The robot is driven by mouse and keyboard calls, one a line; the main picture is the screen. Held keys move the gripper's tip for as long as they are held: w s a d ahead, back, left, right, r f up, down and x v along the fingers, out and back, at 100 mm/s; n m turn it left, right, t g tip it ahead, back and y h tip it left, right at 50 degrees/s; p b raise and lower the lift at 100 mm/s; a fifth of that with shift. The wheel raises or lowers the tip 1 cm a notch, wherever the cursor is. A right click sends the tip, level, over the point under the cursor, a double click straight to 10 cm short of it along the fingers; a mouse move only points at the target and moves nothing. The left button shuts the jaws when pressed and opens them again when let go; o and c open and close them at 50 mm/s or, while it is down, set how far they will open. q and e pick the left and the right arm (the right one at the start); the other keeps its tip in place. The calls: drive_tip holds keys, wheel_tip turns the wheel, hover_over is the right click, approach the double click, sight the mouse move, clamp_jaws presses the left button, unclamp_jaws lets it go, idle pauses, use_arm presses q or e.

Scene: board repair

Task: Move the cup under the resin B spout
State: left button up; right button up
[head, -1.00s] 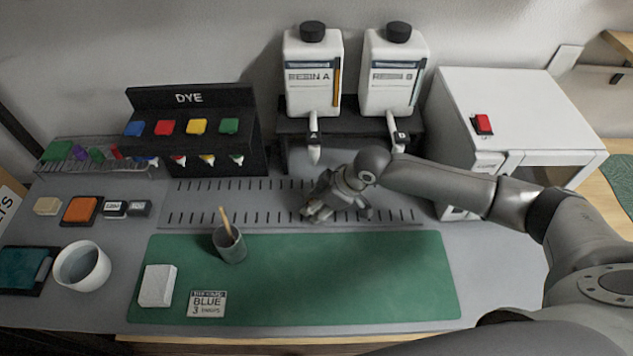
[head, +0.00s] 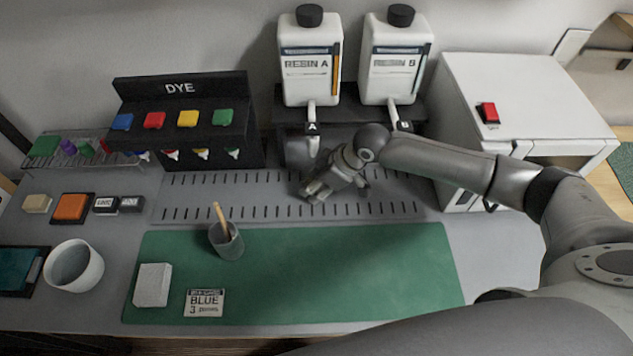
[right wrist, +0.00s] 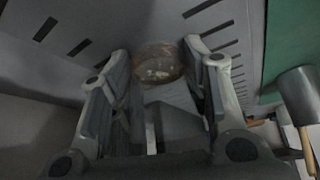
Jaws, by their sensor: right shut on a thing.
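My right gripper (head: 318,192) is low over the slotted strip (head: 220,198), in front of the resin A spout (head: 313,143) and left of the resin B spout (head: 404,126). In the right wrist view its fingers (right wrist: 158,60) are shut on a small see-through cup (right wrist: 158,72) with a brownish round rim. In the head view I cannot make the cup out; the gripper covers that spot. The resin B bottle (head: 392,72) stands right of the resin A bottle (head: 310,75) on a black stand. My left gripper is out of view.
A grey cup with a stick (head: 227,240) stands on the green mat (head: 330,270), with a white block (head: 152,285) and a BLUE card (head: 204,303). The dye rack (head: 185,115) is left; a white machine (head: 520,100) with a red switch stands right.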

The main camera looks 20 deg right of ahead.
drive_tip(key=o, duration=0.7)
drive_tip(key=shift+s, duration=0.2)
drive_tip(key=shift+c, duration=0.2)
drive_tip(key=o, duration=0.4)
drive_tip(key=shift+f, duration=0.15)
